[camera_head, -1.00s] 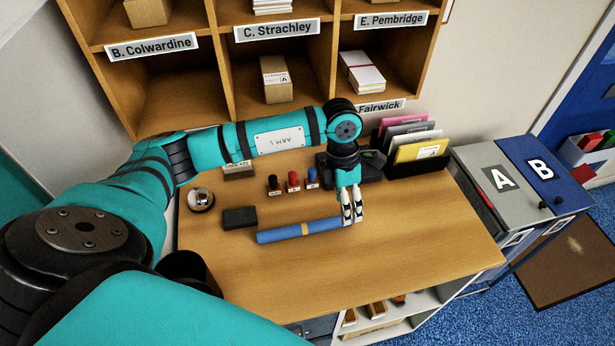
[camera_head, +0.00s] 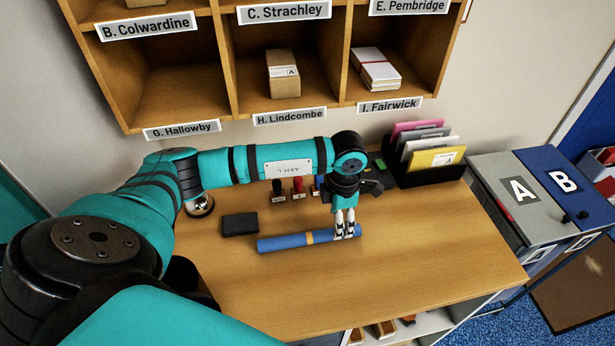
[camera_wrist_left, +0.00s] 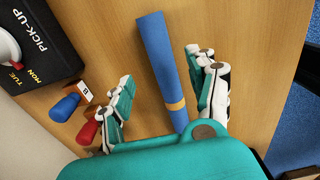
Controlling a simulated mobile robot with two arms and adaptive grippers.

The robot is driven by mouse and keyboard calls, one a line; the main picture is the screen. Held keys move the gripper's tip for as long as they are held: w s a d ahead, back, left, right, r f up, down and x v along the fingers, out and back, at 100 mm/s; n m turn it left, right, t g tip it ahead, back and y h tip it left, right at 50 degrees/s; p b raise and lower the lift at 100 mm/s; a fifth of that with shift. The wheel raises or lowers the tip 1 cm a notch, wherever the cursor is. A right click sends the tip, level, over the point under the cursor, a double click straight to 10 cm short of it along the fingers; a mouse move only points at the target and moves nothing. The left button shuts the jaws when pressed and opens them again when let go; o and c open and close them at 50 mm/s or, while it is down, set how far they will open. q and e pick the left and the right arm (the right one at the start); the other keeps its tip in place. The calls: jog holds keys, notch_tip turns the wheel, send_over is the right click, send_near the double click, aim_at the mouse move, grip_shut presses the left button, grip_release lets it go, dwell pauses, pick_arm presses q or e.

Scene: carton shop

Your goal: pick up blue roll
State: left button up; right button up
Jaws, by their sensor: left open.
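The blue roll (camera_head: 285,242) with a tan band lies flat on the wooden desk. My left gripper (camera_head: 345,234) is over its right end, pointing down. In the left wrist view the roll (camera_wrist_left: 158,50) runs between the two spread fingers of my left gripper (camera_wrist_left: 160,68), nearer the right finger. The fingers are open, with a gap on the left side. Whether a finger touches the roll is unclear. My right gripper is not in view.
A dark block (camera_head: 240,224) lies behind the roll. Stamps (camera_head: 298,187) stand behind it, partly hidden by my arm. A file holder (camera_head: 432,172) is at the back right. Pigeonholes (camera_head: 225,60) rise behind. The desk front is clear.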

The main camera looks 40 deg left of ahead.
pick_arm(q)
jog(key=f+b, duration=0.1)
jog(key=f, duration=0.1)
jog(key=f+b, duration=0.1)
jog(key=f, duration=0.2)
jog(key=shift+s+d+f+b, duration=0.1)
jog(key=shift+d+b, duration=0.1)
jog(key=shift+b, duration=0.1)
jog(key=c, duration=1.1)
grip_shut()
